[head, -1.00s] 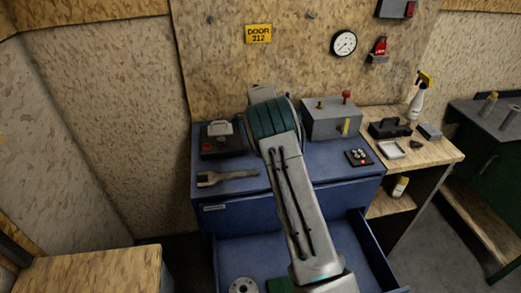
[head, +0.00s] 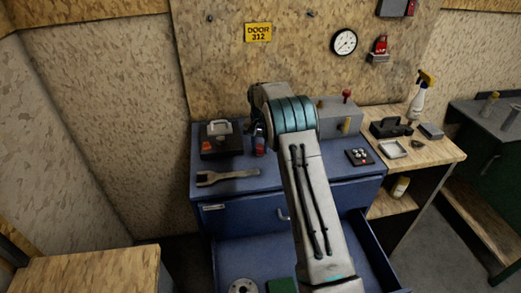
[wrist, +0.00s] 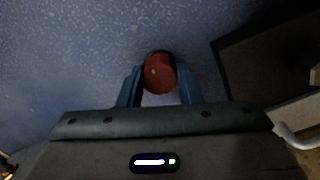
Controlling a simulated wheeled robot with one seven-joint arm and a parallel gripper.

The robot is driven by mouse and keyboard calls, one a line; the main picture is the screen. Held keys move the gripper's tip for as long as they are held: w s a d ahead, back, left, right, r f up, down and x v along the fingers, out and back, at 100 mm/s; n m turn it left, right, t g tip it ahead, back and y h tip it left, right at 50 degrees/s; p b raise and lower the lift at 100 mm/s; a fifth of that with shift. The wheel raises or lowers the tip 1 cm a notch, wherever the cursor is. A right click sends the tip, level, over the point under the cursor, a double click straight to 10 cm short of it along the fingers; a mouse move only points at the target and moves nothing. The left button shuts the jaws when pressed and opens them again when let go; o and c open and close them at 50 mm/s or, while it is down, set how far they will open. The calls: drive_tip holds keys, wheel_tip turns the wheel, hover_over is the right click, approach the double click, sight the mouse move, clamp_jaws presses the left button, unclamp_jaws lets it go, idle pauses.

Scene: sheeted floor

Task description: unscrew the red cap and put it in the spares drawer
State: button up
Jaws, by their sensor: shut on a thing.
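A round red cap (wrist: 160,72) sits between the two blue fingers of my gripper (wrist: 160,88) in the wrist view, and the gripper is shut on it. Blue speckled worktop shows behind it. In the head view my gripper (head: 257,138) is partly hidden by my arm, with a small red and blue shape (head: 259,148) at its tip above the blue cabinet top. I cannot tell whether the cap is still joined to something below. An open blue drawer (head: 379,252) is low at the front, partly covered by my arm; no readable label marks it as spares.
A dark box with a pale handle (head: 221,142) and a wrench (head: 228,177) lie left of my gripper. A grey box with knobs (head: 343,116) and a black button pad (head: 360,157) are to the right. The drawer holds a grey disc (head: 242,287) and a green block (head: 282,286).

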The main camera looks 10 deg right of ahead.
sight(260, 146)
drive_tip(key=shift+n, duration=0.6)
drive_tip(key=shift+o, duration=0.6)
drive_tip(key=shift+c, duration=0.9)
drive_tip(key=shift+r+p, duration=1.45)
drive_tip(key=shift+r, duration=0.9)
drive_tip(key=shift+r, duration=0.2)
drive_tip(key=shift+r+p, duration=1.4)
drive_tip(key=shift+r, duration=0.6)
drive_tip(key=shift+f, duration=0.1)
